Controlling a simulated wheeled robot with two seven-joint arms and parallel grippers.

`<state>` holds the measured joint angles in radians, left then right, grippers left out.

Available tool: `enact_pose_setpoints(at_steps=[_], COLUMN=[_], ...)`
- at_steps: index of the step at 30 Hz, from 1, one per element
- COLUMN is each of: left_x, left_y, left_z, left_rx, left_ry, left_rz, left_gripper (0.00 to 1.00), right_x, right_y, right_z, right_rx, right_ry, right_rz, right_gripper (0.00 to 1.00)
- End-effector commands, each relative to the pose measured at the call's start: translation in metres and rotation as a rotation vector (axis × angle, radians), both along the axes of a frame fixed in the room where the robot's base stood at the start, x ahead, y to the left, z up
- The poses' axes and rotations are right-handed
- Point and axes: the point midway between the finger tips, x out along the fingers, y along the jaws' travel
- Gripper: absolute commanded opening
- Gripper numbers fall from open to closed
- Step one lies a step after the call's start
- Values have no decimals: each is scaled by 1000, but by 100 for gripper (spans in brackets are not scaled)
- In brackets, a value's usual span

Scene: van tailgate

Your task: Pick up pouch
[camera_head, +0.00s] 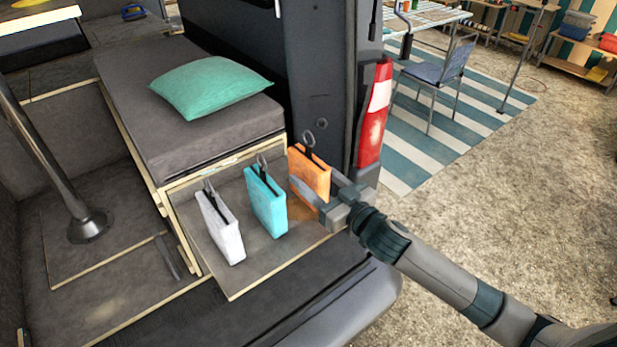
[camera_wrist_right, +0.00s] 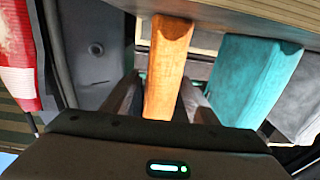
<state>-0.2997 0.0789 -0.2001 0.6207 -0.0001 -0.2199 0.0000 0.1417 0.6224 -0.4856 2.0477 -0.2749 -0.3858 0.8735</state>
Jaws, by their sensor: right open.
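Three pouches with black straps and metal rings stand in a row on the tailgate board. The orange pouch (camera_head: 312,170) is at the right end, the teal pouch (camera_head: 266,203) in the middle, and the white pouch (camera_head: 220,230) at the left. My right gripper (camera_head: 316,193) reaches in from the right at the orange pouch. In the right wrist view the orange pouch (camera_wrist_right: 168,65) stands between the two fingers of the open gripper (camera_wrist_right: 157,98). The teal pouch (camera_wrist_right: 250,80) is beside it. My left gripper is not in view.
The board (camera_head: 235,283) has bare room in front of the pouches. A grey bench with a green pillow (camera_head: 212,87) lies behind. The van pillar with its red and white light (camera_head: 374,115) stands close to the right of the gripper. A metal post (camera_head: 45,160) is at left.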

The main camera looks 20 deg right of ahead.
Motion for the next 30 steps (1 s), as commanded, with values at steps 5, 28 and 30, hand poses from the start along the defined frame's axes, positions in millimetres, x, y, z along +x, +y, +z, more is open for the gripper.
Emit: enact_pose_setpoints(at_steps=[5, 28, 30], left_x=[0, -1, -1], left_y=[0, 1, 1], left_z=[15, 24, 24], left_rx=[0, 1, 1], left_ry=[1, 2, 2], left_rz=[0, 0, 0], left_gripper=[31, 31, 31], right_x=[18, 43, 43], right_y=[7, 16, 16], right_z=[3, -2, -2], right_rx=[0, 0, 0], right_ry=[0, -1, -1], right_rz=[-1, 0, 0], right_gripper=[53, 53, 36])
